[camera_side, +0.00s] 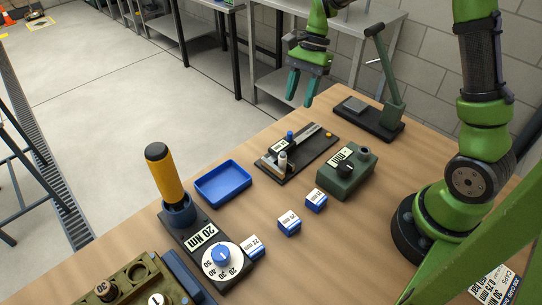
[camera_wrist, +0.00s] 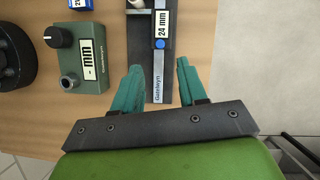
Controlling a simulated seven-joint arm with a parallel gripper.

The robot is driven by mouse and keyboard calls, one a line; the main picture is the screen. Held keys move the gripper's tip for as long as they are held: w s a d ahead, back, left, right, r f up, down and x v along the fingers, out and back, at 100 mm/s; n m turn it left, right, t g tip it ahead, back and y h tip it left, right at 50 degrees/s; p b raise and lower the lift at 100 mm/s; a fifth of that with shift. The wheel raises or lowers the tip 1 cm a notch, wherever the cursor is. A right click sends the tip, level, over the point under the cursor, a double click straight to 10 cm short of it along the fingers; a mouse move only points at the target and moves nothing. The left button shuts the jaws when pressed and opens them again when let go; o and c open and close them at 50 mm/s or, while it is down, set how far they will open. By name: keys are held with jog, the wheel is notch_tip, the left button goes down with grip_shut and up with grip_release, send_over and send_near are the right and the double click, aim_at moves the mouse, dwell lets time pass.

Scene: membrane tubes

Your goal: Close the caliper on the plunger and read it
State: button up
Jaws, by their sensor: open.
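The caliper (camera_side: 308,140) lies on a black base on the table, with a silver bar, a blue knob (camera_side: 290,135) and a small label. A pale upright post (camera_side: 283,160), perhaps the plunger, stands at its near end. In the wrist view the caliper bar (camera_wrist: 158,83) runs away from my gripper, and its label reads 24 mm. Whether the jaws touch the post is hard to tell. My gripper (camera_side: 301,88) is open and empty, with teal fingers pointing down above and beyond the caliper's far end. In the wrist view my gripper (camera_wrist: 159,68) has its fingertips either side of the bar.
A green box (camera_side: 345,172) with a black knob and a "- mm" display stands right of the caliper. A black-based lever stand (camera_side: 376,118) is behind. A blue tray (camera_side: 223,183), small labelled blue blocks (camera_side: 289,223) and a yellow-handled tool (camera_side: 167,180) are nearer.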

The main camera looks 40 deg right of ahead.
aim_at(290, 132)
jog(key=x, duration=0.9)
jog(key=shift+f, duration=0.25)
jog(key=shift+c, duration=0.2)
